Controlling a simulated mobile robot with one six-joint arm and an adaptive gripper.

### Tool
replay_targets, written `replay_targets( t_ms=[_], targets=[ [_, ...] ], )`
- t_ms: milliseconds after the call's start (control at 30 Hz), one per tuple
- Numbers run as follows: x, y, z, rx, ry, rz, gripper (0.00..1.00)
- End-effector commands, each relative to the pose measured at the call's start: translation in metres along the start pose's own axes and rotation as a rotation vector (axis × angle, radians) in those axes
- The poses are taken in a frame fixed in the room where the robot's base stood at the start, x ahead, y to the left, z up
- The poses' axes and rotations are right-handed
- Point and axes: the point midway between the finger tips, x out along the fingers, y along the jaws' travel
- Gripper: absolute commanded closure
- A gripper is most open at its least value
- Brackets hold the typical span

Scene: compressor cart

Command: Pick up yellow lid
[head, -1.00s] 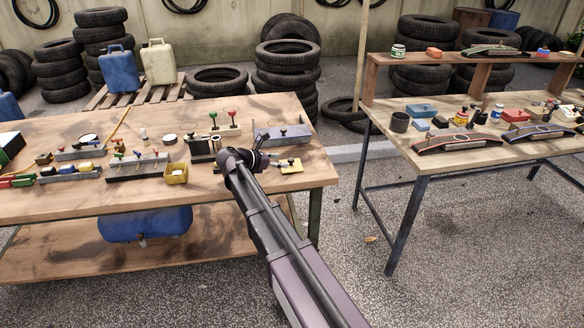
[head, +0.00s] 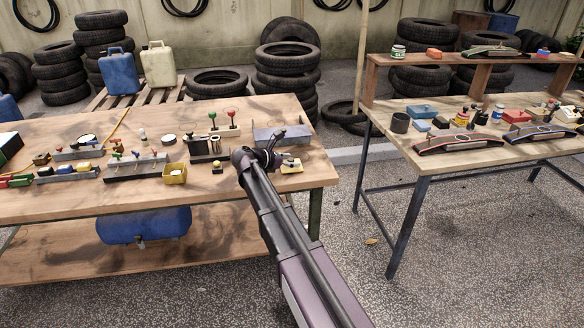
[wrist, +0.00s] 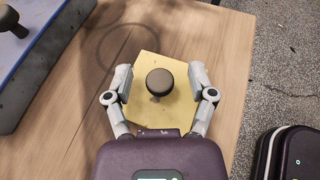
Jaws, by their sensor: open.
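The yellow lid (head: 291,166) lies on the wooden table near its right edge. In the wrist view the yellow lid (wrist: 148,118) is a flat plate with a dark round knob (wrist: 159,82) on a short stem. My gripper (wrist: 160,84) is open, with one finger on each side of the knob and a gap on both sides. The fingers appear over the lid; I cannot tell their exact height above it. In the head view my gripper (head: 277,148) is small and partly hidden by my own arm, just left of the lid.
A yellow open box (head: 174,176) and several knobbed parts stand to the left on the table (head: 230,190). The table's right edge is close by.

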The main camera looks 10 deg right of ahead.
Motion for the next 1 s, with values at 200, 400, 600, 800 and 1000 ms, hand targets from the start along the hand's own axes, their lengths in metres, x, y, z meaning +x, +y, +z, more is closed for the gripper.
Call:
replay_targets(
  t_ms=[200, 400, 600, 800, 1000],
  targets=[
    [-0.0005, 0.0001, 0.0001, 0.000, 0.000, 0.000, 0.28],
    [-0.0005, 0.0001, 0.0000, 0.000, 0.000, 0.000, 0.31],
    [-0.0005, 0.0001, 0.0000, 0.000, 0.000, 0.000, 0.91],
    [-0.0004, 0.0000, 0.0000, 0.000, 0.000, 0.000, 1.00],
    [-0.0005, 0.0000, 0.0003, 0.000, 0.000, 0.000, 1.00]
  ],
)
